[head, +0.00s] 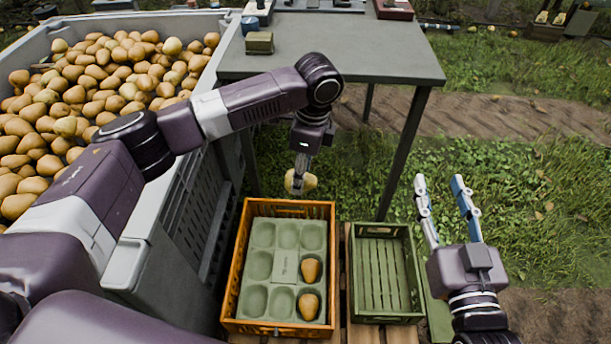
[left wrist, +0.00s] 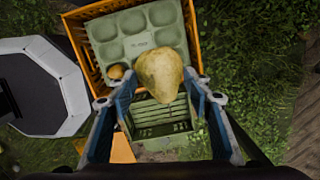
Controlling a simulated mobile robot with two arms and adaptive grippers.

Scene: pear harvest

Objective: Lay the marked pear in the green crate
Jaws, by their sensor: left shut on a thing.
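My left gripper (head: 298,178) is shut on a yellowish pear (head: 306,182), held in the air beyond the far edge of the orange crate. The pear also shows between the fingers in the left wrist view (left wrist: 160,74); I can make out no clear mark on it. The green crate (head: 378,276) is empty, with a slatted floor, right of the orange crate; it shows in the left wrist view (left wrist: 165,122), partly hidden by the pear and fingers. My right gripper (head: 439,183) is open and empty, right of the green crate.
The orange crate (head: 331,230) holds a pale green tray (head: 286,268) with two pears in its right pockets. A large grey bin (head: 132,250) full of pears stands left. A grey table (head: 385,58) stands behind, its legs near the crates. Grass lies right.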

